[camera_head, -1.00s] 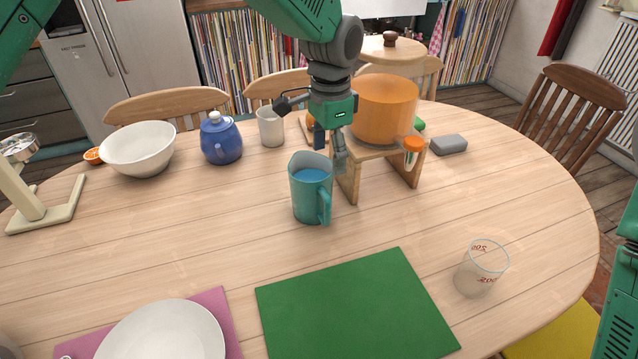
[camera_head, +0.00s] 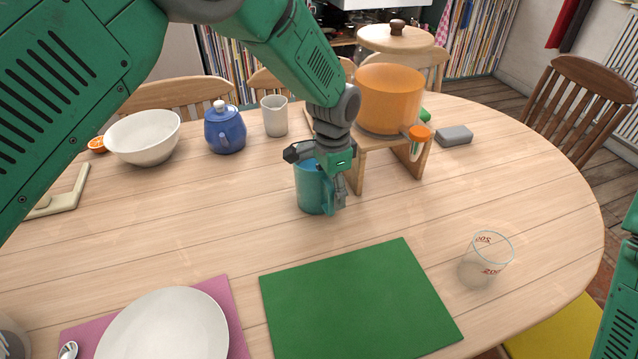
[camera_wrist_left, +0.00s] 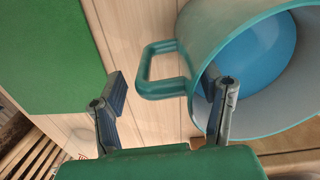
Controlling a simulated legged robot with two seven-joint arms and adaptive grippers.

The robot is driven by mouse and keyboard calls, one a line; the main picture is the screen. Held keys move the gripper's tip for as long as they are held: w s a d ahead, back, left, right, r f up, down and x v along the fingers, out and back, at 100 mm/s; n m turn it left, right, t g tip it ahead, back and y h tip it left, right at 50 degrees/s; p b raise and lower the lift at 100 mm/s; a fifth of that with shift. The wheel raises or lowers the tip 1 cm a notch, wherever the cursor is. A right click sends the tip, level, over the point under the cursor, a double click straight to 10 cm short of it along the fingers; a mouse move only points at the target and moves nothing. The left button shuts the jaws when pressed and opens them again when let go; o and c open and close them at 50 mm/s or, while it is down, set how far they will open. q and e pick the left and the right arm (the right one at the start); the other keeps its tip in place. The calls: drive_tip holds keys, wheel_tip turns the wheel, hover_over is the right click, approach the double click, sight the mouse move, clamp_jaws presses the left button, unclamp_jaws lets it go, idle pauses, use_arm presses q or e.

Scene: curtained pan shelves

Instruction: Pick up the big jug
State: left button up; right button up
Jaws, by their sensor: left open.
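The big jug (camera_head: 311,192) is teal and stands upright on the table in the middle of the head view. It also shows in the left wrist view (camera_wrist_left: 195,40), with a blue inside and its handle (camera_wrist_left: 150,72) facing the fingers. My left gripper (camera_head: 335,188) is open at the handle side of the jug and partly covers it. In the left wrist view my left gripper (camera_wrist_left: 166,85) has one finger outside the handle and the other overlapping the jug's mouth. I cannot tell how deep the fingers are. My right gripper is out of view.
An orange pot (camera_head: 390,98) on a wooden stand (camera_head: 356,172) is close behind the jug. A green mat (camera_head: 360,300) and measuring beaker (camera_head: 485,262) are in front.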

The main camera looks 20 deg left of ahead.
use_arm(q)
drive_tip(key=shift+a+r, duration=0.1)
drive_tip(key=shift+a, duration=0.1)
drive_tip(key=shift+c, duration=1.2)
clamp_jaws()
drive_tip(key=shift+r, duration=0.1)
